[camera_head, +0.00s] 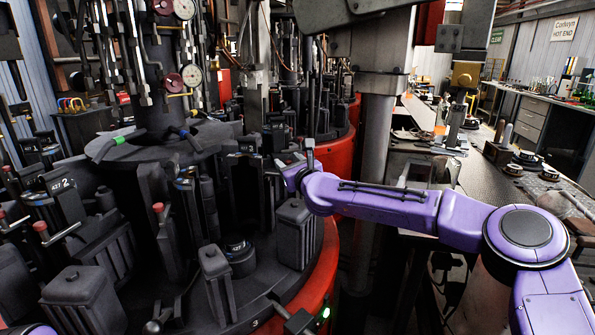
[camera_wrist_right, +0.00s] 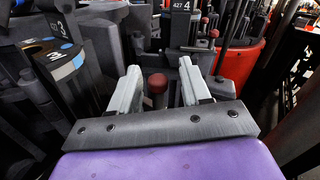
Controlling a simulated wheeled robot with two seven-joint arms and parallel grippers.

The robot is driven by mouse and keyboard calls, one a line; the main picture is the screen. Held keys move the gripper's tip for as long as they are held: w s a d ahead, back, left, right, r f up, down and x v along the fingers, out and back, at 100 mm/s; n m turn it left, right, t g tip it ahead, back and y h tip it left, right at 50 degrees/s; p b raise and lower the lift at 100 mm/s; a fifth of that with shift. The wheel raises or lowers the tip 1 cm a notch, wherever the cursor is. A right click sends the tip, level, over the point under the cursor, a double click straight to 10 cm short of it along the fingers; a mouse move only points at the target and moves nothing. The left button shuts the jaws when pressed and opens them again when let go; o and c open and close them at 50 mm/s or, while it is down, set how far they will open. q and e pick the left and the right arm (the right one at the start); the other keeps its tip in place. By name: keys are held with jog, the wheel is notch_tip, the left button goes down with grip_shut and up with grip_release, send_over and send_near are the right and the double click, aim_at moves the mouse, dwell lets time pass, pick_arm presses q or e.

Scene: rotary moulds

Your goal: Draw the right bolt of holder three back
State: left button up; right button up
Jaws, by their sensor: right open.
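My right gripper (camera_head: 292,167) reaches in from the right over the rotary mould machine. In the wrist view the right gripper (camera_wrist_right: 159,68) is open, with its two pale fingers apart. A red ball knob (camera_wrist_right: 157,83), apparently a bolt handle, shows between the fingers; I cannot tell whether they touch it. In the head view the knob at the gripper is hidden. My left gripper is not in view.
A holder marked 427 4 (camera_wrist_right: 183,17) stands beyond the fingers. Another red knob (camera_head: 157,207) and a holder marked 2 (camera_head: 66,184) are at the left. A grey column (camera_head: 375,130) stands behind my arm. A workbench (camera_head: 490,175) is at the right.

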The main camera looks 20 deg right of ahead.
jog(key=s, duration=0.3)
jog(key=s+d+b, duration=0.1)
jog(key=s, duration=0.2)
jog(key=s+b, duration=0.1)
jog(key=s, duration=0.2)
jog(key=shift+d, duration=0.3)
